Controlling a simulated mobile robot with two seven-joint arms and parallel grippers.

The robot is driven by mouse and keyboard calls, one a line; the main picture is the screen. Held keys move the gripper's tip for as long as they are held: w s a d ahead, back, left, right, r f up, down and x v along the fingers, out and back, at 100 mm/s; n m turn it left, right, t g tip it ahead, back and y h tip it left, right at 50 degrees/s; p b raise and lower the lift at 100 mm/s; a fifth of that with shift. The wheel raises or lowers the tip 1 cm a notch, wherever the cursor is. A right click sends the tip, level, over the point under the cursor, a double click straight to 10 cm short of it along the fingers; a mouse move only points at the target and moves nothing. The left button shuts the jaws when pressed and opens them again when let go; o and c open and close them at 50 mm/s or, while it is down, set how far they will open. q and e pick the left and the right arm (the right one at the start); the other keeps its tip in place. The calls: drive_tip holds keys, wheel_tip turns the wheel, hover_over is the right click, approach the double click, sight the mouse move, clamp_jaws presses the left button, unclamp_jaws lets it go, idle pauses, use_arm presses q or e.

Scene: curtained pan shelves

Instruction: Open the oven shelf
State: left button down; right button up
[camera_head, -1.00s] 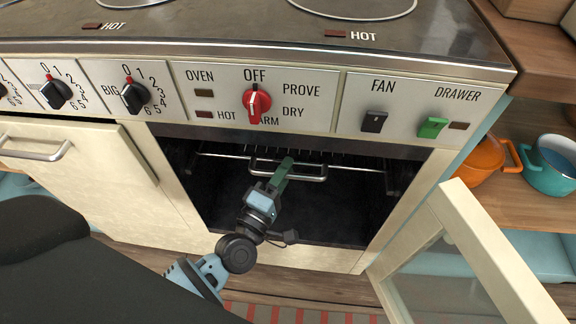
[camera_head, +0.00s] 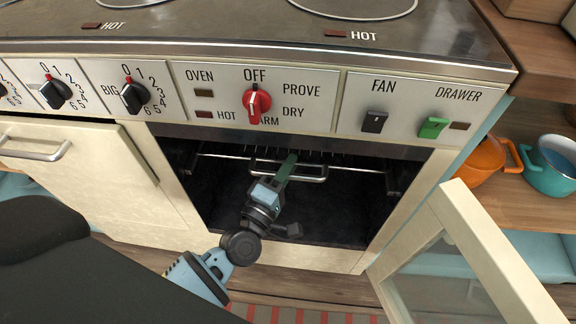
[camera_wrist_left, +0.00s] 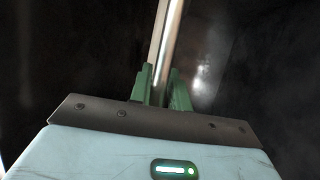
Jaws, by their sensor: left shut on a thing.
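The oven shelf (camera_head: 222,156) is a wire rack inside the dark oven cavity, near its top. A metal handle (camera_head: 318,179) runs along its front. My left gripper (camera_head: 289,158) reaches into the oven opening, with its green fingers at the handle. In the left wrist view the green fingers (camera_wrist_left: 162,85) are shut around a shiny metal bar (camera_wrist_left: 168,45), the handle. The rack's far part is dark and hard to make out. My right gripper is not in view.
The glazed oven door (camera_head: 470,255) stands open at the lower right. A closed cream cupboard door (camera_head: 85,175) is to the left. The control panel (camera_head: 310,78) with knobs is above. Orange (camera_head: 482,160) and teal (camera_head: 550,168) pots stand on the right shelf.

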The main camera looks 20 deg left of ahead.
use_arm(q)
drive_tip(key=shift+r, duration=0.25)
drive_tip(key=s+d+p, duration=0.1)
drive_tip(key=s+d, duration=0.2)
drive_tip(key=s, duration=0.8)
drive_tip(key=s+d+p, duration=0.1)
drive_tip(key=s+d, duration=0.2)
drive_tip(key=s, duration=0.8)
drive_tip(key=shift+s+d+p, duration=0.3)
drive_tip(key=shift+s+p, duration=0.05)
drive_tip(key=shift+p, duration=0.05)
drive_tip(key=shift+r, duration=0.1)
drive_tip(key=c, duration=1.4)
unclamp_jaws()
drive_tip(key=shift+c, duration=0.2)
drive_tip(key=shift+s+f, duration=0.15)
drive_tip(key=shift+f, duration=0.05)
